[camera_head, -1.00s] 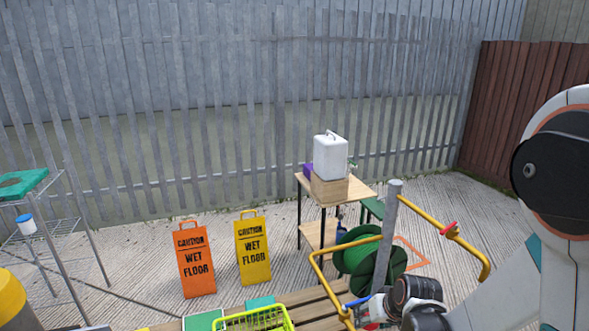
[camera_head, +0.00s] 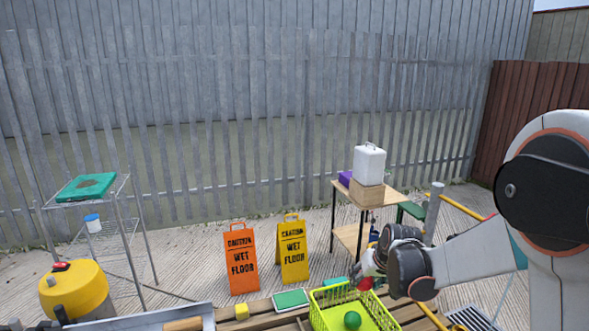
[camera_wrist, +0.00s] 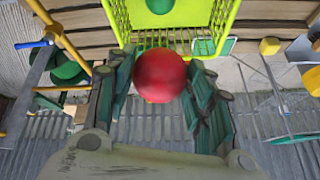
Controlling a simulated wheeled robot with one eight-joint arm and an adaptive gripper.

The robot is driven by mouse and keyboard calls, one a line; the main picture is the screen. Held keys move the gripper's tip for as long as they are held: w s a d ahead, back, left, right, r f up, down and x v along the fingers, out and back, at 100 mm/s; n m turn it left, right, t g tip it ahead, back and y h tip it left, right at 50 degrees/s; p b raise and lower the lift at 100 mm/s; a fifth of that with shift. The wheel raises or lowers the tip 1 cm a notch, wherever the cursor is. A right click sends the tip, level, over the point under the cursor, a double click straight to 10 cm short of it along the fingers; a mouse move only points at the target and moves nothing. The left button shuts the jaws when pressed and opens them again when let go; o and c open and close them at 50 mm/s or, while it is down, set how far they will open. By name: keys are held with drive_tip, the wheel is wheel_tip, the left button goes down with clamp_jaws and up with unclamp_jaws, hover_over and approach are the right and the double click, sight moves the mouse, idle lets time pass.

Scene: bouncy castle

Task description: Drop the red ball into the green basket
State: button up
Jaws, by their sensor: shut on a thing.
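The red ball (camera_wrist: 161,75) is held between the two fingers of my gripper (camera_wrist: 160,80) in the wrist view. In the head view the red ball (camera_head: 366,283) shows small at the end of my gripper (camera_head: 366,272), at the left end of my arm. The green basket (camera_head: 352,308) is a yellow-green open basket on the wooden slats, just below and in front of the gripper. It also shows at the top of the wrist view (camera_wrist: 118,17), beyond the ball. A green ball (camera_head: 352,319) lies inside the basket; it also shows in the wrist view (camera_wrist: 160,5).
A green-topped box (camera_head: 291,299) and a small yellow block (camera_head: 241,312) lie left of the basket. A metal tray (camera_head: 140,320) is at the lower left. Yellow bars (camera_head: 462,208) stand at the right. Two wet floor signs (camera_head: 292,250) stand behind.

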drive_tip(key=shift+a+f, duration=0.15)
drive_tip(key=shift+f, duration=0.15)
wheel_tip(320, 180, down, 5)
drive_tip(key=b, duration=0.4)
drive_tip(key=shift+f, duration=0.2)
